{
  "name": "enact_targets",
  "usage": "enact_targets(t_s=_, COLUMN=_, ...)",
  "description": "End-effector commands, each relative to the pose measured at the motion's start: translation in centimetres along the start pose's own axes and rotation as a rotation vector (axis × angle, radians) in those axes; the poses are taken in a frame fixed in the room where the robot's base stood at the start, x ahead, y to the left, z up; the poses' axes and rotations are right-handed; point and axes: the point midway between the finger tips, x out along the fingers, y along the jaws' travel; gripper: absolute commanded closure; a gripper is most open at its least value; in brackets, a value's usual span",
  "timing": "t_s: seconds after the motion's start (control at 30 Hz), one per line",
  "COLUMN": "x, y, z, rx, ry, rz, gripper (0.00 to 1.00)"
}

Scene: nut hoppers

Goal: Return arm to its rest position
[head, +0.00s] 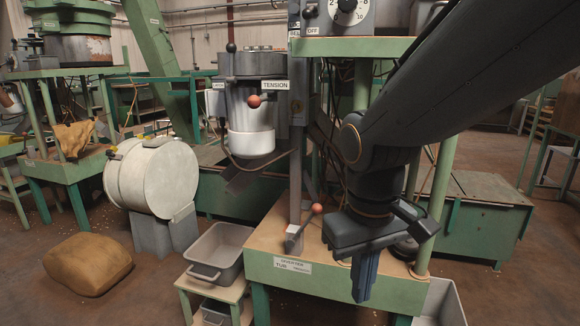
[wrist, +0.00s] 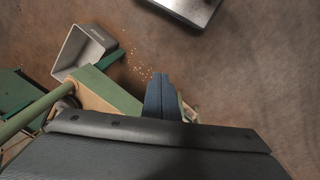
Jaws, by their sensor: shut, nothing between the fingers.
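My gripper (head: 365,277) hangs at the end of my dark arm in the head view, pointing down in front of the green bench (head: 325,280). Its blue fingers are together with nothing between them. They also show in the wrist view (wrist: 160,95), above the brown floor beside the bench's wooden top. The arm comes in from the upper right of the head view and hides part of the bench and the machine behind it.
A red-knobbed lever (head: 317,209) rises from the bench left of my gripper. A grey tub (head: 220,250) sits on a low stand to the left. A grey bin (wrist: 82,50) and scattered nuts show on the floor in the wrist view. A sack (head: 93,264) lies far left.

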Motion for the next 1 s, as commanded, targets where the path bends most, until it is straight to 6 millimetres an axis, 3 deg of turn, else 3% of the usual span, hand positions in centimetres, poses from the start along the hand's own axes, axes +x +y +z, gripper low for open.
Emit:
enact_targets(t_s=0.17, x=3.1, y=-1.3, z=4.6, rx=0.147, ry=-0.054, rz=-0.117, gripper=1.0)
enact_targets(t_s=0.47, x=0.3, y=0.9, z=4.4, rx=0.187, ry=-0.053, rz=-0.091, gripper=1.0)
enact_targets(t_s=0.8, x=-3.1, y=4.5, z=5.5, rx=0.278, ry=-0.065, rz=-0.064, gripper=1.0)
enact_targets(t_s=1.0, x=-3.9, y=5.8, z=6.0, rx=0.31, ry=-0.065, rz=-0.055, gripper=1.0)
